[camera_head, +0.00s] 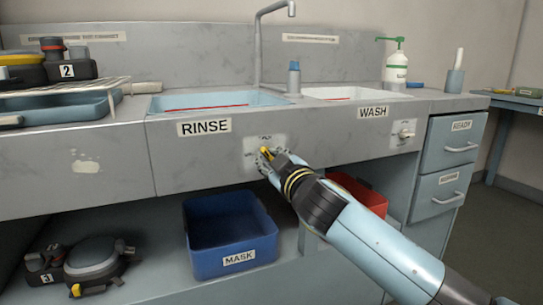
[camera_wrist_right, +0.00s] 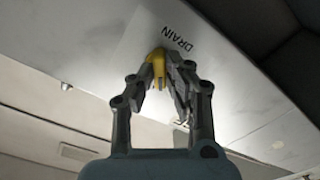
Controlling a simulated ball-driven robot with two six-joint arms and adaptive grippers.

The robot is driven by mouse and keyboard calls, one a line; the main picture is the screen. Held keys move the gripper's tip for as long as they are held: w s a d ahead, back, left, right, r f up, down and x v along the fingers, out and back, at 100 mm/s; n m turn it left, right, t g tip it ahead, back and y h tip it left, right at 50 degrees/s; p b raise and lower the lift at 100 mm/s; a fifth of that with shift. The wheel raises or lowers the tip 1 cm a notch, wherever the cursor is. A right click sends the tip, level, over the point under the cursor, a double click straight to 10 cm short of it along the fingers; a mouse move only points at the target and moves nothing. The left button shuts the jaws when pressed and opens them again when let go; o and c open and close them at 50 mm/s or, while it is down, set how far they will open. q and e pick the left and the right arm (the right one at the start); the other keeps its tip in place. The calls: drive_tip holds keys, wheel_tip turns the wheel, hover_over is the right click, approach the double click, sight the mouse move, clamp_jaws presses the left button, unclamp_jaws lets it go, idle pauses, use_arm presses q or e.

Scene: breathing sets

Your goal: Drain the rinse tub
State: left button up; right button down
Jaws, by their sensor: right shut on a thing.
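The rinse tub (camera_head: 220,97) is a light-blue basin sunk in the grey counter, with a red line inside; I cannot make out its water level. Below it, on the counter front, is the RINSE label (camera_head: 204,127). To the right of that is a pale plate (camera_head: 250,146) with a yellow handle (camera_head: 266,152). My right gripper (camera_head: 267,157) is shut on this handle. In the right wrist view the yellow handle (camera_wrist_right: 157,62) sits between the fingertips, close to the printed word DRAIN (camera_wrist_right: 177,38). My left gripper is not in view.
The wash tub (camera_head: 345,93) lies to the right, with its own knob (camera_head: 405,134) on the front. A tap (camera_head: 258,50) stands behind. A blue MASK bin (camera_head: 232,235) and a red bin (camera_head: 357,192) are below the counter. A drying rack (camera_head: 65,90) is at left.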

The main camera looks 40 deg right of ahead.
drive_tip(key=n+p, duration=0.1)
drive_tip(key=n, duration=0.1)
drive_tip(key=shift+n, duration=0.4)
drive_tip(key=n+p, duration=0.1)
drive_tip(key=n, duration=0.2)
drive_tip(key=shift+n, duration=0.3)
drive_tip(key=shift+n+p, duration=0.5)
drive_tip(key=shift+n, duration=1.2)
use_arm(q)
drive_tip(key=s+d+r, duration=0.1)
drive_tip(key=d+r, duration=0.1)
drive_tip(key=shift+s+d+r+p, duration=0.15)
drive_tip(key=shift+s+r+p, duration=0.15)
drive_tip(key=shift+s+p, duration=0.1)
use_arm(e)
drive_tip(key=shift+f+n, duration=0.1)
drive_tip(key=shift+n, duration=0.2)
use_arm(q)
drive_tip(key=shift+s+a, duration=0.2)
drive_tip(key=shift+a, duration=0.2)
use_arm(e)
drive_tip(key=shift+n, duration=0.3)
